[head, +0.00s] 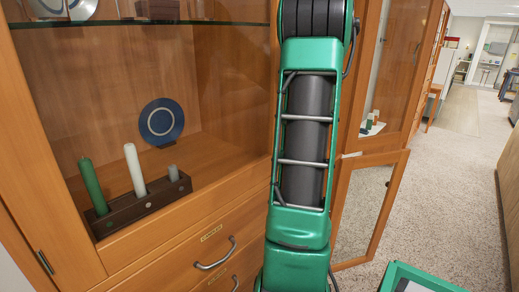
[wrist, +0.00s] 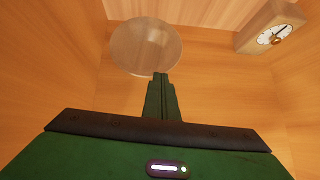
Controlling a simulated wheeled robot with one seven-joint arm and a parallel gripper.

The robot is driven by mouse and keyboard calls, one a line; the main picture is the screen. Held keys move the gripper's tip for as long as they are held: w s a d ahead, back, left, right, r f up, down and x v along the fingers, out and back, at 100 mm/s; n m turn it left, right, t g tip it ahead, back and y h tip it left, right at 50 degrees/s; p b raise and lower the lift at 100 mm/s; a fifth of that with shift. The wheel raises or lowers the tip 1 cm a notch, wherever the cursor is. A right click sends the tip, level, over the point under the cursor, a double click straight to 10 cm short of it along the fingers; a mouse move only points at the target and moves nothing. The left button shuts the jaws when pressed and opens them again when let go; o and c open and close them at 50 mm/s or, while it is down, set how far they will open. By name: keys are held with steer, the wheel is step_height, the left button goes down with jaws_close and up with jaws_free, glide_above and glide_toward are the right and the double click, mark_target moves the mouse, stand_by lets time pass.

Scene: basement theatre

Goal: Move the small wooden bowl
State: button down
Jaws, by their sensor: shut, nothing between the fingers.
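In the wrist view, my gripper (wrist: 160,77) is shut and empty, with its green fingers together, inside a wood-lined compartment. A pale, round, brownish bowl-like thing (wrist: 145,45) lies just beyond the fingertips, slightly to the left. It looks like the small wooden bowl, but its hazy surface blends with the wood behind it. The fingertips overlap its lower edge in the picture; I cannot tell whether they touch it. The head view shows my green arm upright in the middle, but not my gripper or a bowl that I can make out.
In the head view, a dark candle holder (head: 140,205) with candles and a blue plate (head: 161,122) occupy the left cabinet. A lower cabinet door (head: 371,205) stands open.

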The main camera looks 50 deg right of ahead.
steer(key=shift+s+r, duration=0.35)
steer(key=v, duration=0.2)
steer(key=shift+s+a, duration=0.1)
steer(key=shift+s, duration=0.4)
steer(key=s, duration=0.3)
steer(key=s+a, duration=0.1)
steer(key=s, duration=0.3)
steer(key=s+a, duration=0.1)
steer(key=s, duration=0.2)
steer(key=shift+s, duration=0.35)
steer(key=w, duration=0.4)
steer(key=w+d, duration=0.1)
steer(key=w, duration=0.3)
steer(key=w+d, duration=0.1)
steer(key=w, duration=0.3)
steer(key=shift+f, duration=0.1)
steer(key=shift+x, duration=0.9)
steer(key=shift+w+f, duration=0.2)
steer(key=shift+f, duration=0.05)
steer(key=shift+s+f, duration=0.1)
steer(key=shift+s, duration=0.1)
